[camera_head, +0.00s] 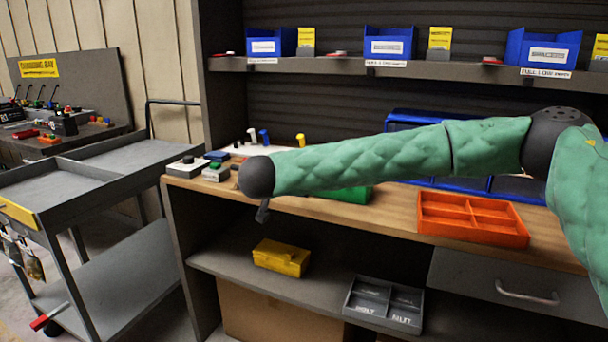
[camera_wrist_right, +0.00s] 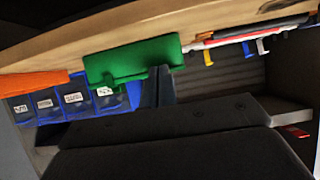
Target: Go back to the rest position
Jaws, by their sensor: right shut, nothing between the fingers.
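My right arm, in a green padded sleeve, comes in from the right in the head view and stretches left across the workbench (camera_head: 400,222). Its dark wrist is at the bench's left part, near the front edge. My right gripper (camera_head: 263,213) shows only as a small dark piece below that wrist, shut and empty. In the right wrist view, large dark shapes fill the lower middle, and a green object (camera_wrist_right: 130,62) and blue bins (camera_wrist_right: 70,102) show beyond them. My left gripper is not in view.
An orange divided tray (camera_head: 475,217) stands on the bench's right part. Small boxes with buttons (camera_head: 215,172) stand by the wrist. A yellow box (camera_head: 282,257) and a grey divided tray (camera_head: 383,303) are on the lower shelf. A grey cart (camera_head: 85,205) stands at left.

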